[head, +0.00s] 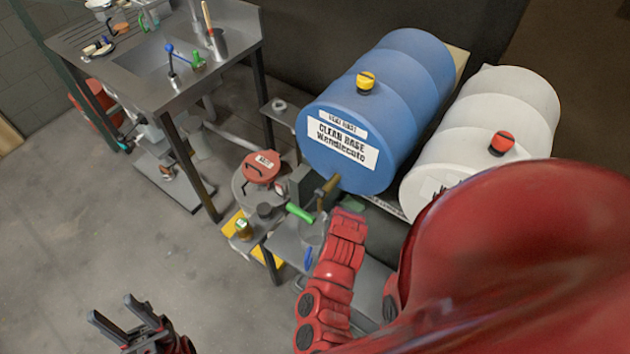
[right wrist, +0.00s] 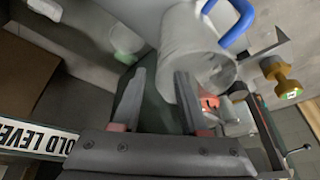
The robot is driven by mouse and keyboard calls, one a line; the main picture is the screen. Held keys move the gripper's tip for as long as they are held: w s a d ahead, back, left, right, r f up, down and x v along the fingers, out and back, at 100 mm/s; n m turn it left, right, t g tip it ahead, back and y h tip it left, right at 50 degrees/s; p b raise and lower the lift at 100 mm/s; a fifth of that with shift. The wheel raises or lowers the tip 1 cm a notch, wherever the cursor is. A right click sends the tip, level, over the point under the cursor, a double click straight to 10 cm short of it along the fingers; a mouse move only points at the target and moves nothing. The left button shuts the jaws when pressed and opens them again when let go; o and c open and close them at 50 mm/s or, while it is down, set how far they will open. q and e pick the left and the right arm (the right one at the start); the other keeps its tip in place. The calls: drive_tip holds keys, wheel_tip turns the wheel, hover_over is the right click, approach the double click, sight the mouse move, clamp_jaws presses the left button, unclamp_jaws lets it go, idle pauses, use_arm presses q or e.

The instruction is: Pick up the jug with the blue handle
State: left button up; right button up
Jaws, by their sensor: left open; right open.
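The jug with the blue handle (right wrist: 195,50) is a pale grey, translucent vessel lying across the upper middle of the right wrist view. Its blue handle (right wrist: 238,22) is at its upper right. In the head view the blue handle (head: 308,257) shows beside my red right arm, which hides most of that jug. My right gripper (right wrist: 160,82) is open and empty; its right fingertip overlaps the jug's lower left side, and I cannot tell if they touch. My left gripper (head: 112,307) is open and empty over the floor, far from the jug.
A green handle (head: 299,213) shows close by. A blue drum (head: 400,110) and a white drum (head: 515,100) lie behind. A lidded can (head: 262,168) stands left of the jugs. A steel sink table (head: 150,70) is at upper left. The floor at left is clear.

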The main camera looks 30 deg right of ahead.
drive_tip(key=shift+p+x, duration=0.9)
drive_tip(key=shift+x, duration=1.6)
drive_tip(key=shift+s+d, duration=0.1)
drive_tip(key=shift+s, duration=0.05)
clamp_jaws()
